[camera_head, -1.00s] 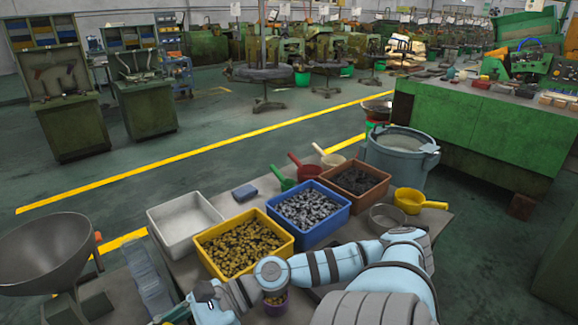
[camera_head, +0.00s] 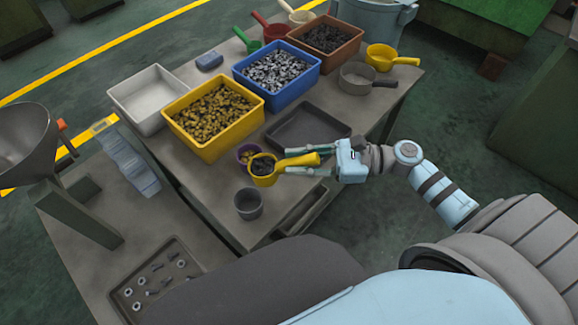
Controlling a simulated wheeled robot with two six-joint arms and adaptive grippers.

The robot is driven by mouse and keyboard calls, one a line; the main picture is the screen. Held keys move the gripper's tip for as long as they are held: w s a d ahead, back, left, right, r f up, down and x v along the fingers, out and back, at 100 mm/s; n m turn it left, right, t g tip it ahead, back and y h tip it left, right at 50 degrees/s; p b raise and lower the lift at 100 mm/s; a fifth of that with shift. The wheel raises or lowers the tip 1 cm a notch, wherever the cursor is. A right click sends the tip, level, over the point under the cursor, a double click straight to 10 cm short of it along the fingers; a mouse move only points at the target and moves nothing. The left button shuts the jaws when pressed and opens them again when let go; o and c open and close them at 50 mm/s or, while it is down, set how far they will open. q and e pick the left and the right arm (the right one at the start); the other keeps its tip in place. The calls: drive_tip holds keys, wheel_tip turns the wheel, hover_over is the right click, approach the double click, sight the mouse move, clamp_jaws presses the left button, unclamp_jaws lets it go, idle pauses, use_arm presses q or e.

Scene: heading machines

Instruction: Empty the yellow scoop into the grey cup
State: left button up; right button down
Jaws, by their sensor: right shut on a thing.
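My right gripper (camera_head: 297,164) is shut on the handle of a yellow scoop (camera_head: 265,181). The scoop looks roughly upright above the table's front part and has dark small parts in its bowl. The grey cup (camera_head: 248,206) stands on the table just in front of the scoop, a little lower left in the picture. Its inside looks empty. A purple cup (camera_head: 242,151) stands behind the scoop and is partly hidden by it. A second yellow scoop (camera_head: 381,57) lies at the table's back right corner. My left gripper is not in view.
Yellow (camera_head: 211,152), blue (camera_head: 272,99) and brown (camera_head: 351,54) bins of small parts stand behind, beside an empty white bin (camera_head: 137,117). A dark tray (camera_head: 283,132) lies behind my gripper. A large metal funnel (camera_head: 27,140) stands at left; a parts tray (camera_head: 130,296) lies front left.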

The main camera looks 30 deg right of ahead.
sight(277, 177)
drive_tip(key=a+f+m+g+y+b, duration=0.2)
drive_tip(key=a+f+m+g+y, duration=0.1)
drive_tip(key=a+f+m+g, duration=0.1)
drive_tip(key=shift+w+a+f+m, duration=0.1)
drive_tip(key=shift+a+f+m, duration=0.2)
drive_tip(key=shift+m, duration=0.1)
drive_tip(key=m+p, duration=0.1)
drive_tip(key=m, duration=0.1)
drive_tip(key=w+m+p, duration=0.1)
drive_tip(key=m, duration=0.1)
drive_tip(key=shift+w+d, duration=0.1)
drive_tip(key=shift+w, duration=0.05)
drive_tip(key=f+m, duration=0.1)
drive_tip(key=m, duration=0.1)
drive_tip(key=w+f+m+t, duration=0.1)
drive_tip(key=m, duration=0.1)
drive_tip(key=shift+d+p, duration=0.1)
drive_tip(key=shift+p, duration=0.25)
drive_tip(key=shift+w+d+f+m, duration=0.1)
drive_tip(key=shift+f+m, duration=0.25)
drive_tip(key=shift+m, duration=0.45)
